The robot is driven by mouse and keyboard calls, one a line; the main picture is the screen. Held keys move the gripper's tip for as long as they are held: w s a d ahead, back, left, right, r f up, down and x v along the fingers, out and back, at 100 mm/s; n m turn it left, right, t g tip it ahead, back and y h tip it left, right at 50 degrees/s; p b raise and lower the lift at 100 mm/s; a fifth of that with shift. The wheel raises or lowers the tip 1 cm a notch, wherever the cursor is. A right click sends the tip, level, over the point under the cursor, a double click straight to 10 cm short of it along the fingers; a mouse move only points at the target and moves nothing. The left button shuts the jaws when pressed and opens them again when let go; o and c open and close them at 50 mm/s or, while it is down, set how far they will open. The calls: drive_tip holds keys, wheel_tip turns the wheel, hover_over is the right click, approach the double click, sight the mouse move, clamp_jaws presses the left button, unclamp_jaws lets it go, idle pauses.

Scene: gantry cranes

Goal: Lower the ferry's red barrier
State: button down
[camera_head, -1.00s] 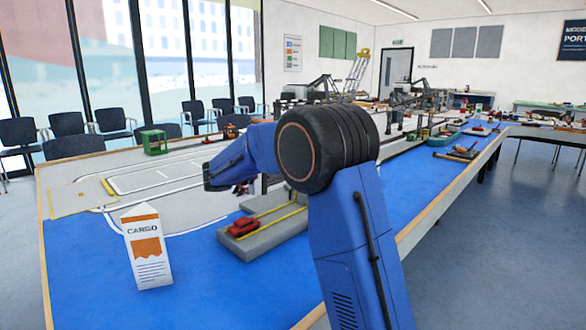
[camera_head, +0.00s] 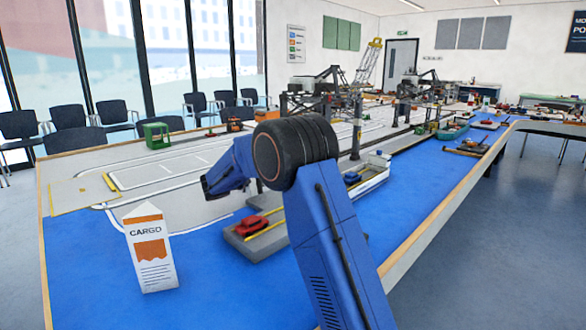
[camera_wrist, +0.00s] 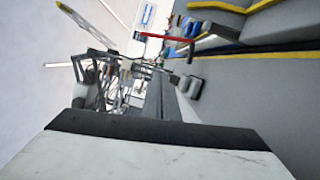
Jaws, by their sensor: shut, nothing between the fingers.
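The white ferry (camera_head: 374,172) lies in the blue water area just right of my arm, with a small blue car (camera_head: 352,178) on it. In the wrist view part of the ferry (camera_wrist: 148,16) shows at the top, with the red barrier (camera_wrist: 165,37) as a thin red bar beyond my fingers. The barrier is hidden behind my arm in the head view, and its angle is hard to tell. My gripper (camera_wrist: 172,80) is shut and empty, apart from the barrier. In the head view its end (camera_head: 210,190) points left, above the table.
A grey quay (camera_head: 255,245) with yellow lines and a red car (camera_head: 252,224) lies below my arm. A CARGO carton (camera_head: 150,247) stands at the front left. Gantry cranes (camera_head: 325,95) stand behind. Open blue water surface (camera_head: 215,295) lies in front.

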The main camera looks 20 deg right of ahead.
drive_tip(key=d, duration=0.6)
drive_tip(key=w+d, duration=0.1)
drive_tip(key=d, duration=0.1)
drive_tip(key=shift+d+r, duration=0.2)
drive_tip(key=shift+d, duration=0.2)
drive_tip(key=s, duration=0.2)
drive_tip(key=d, duration=0.1)
drive_tip(key=shift+s+r, duration=0.25)
drive_tip(key=shift+s, duration=0.15)
drive_tip(key=shift+s+d+r, duration=0.1)
drive_tip(key=shift+s+d, duration=0.1)
drive_tip(key=shift+s, duration=0.25)
drive_tip(key=shift+s+d+r+m, duration=0.15)
drive_tip(key=shift+s+m, duration=0.1)
drive_tip(key=shift+m, duration=0.15)
drive_tip(key=s+m, duration=0.2)
drive_tip(key=s+d+m+y, duration=0.1)
drive_tip(key=shift+r+m, duration=0.4)
drive_tip(key=shift+s, duration=0.1)
